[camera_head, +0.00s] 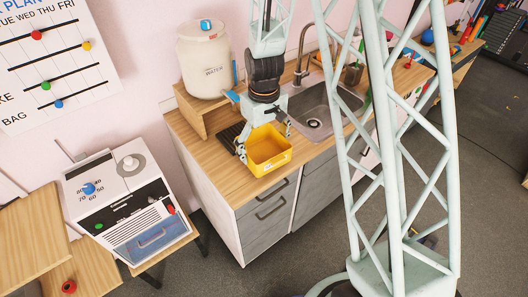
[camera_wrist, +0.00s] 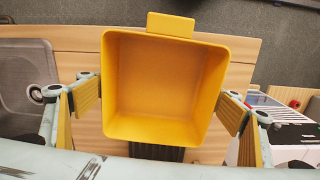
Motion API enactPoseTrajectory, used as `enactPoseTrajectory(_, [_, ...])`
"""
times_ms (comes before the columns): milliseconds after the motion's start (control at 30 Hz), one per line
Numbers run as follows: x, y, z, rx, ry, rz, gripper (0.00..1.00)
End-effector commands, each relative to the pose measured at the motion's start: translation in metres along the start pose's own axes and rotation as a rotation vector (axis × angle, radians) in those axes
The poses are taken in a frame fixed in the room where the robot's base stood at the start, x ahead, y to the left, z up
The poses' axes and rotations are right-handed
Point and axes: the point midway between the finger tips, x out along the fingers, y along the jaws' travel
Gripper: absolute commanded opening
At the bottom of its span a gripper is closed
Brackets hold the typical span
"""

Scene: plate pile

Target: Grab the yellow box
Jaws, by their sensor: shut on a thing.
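The yellow box (camera_head: 266,158) is an open-topped bin on the wooden counter, near its front edge. In the wrist view the yellow box (camera_wrist: 165,90) fills the middle, open side facing the camera, and looks empty. A small yellow tab sticks out at its far side. My gripper (camera_head: 264,130) is above and around the box in the head view. In the wrist view the fingers of my gripper (camera_wrist: 161,104) press on the box's left and right walls. I cannot tell whether the box is lifted off the counter.
A sink (camera_head: 318,110) with a tap lies right of the box. A dark slatted rack (camera_head: 230,138) lies just behind it at left. A water container (camera_head: 207,62) stands on a wooden shelf (camera_head: 205,118) behind. A white radio-like unit (camera_head: 122,200) stands at lower left.

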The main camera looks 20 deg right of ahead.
Motion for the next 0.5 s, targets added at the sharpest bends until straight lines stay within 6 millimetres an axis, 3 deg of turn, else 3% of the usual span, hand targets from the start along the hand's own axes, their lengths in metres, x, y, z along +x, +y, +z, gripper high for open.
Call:
enactPoseTrajectory(267, [-0.004, -0.014, 0.025, -0.001, -0.001, 0.000, 0.73])
enactPoseTrajectory(500, [-0.008, -0.034, 0.060, -0.002, 0.000, 0.000, 0.73])
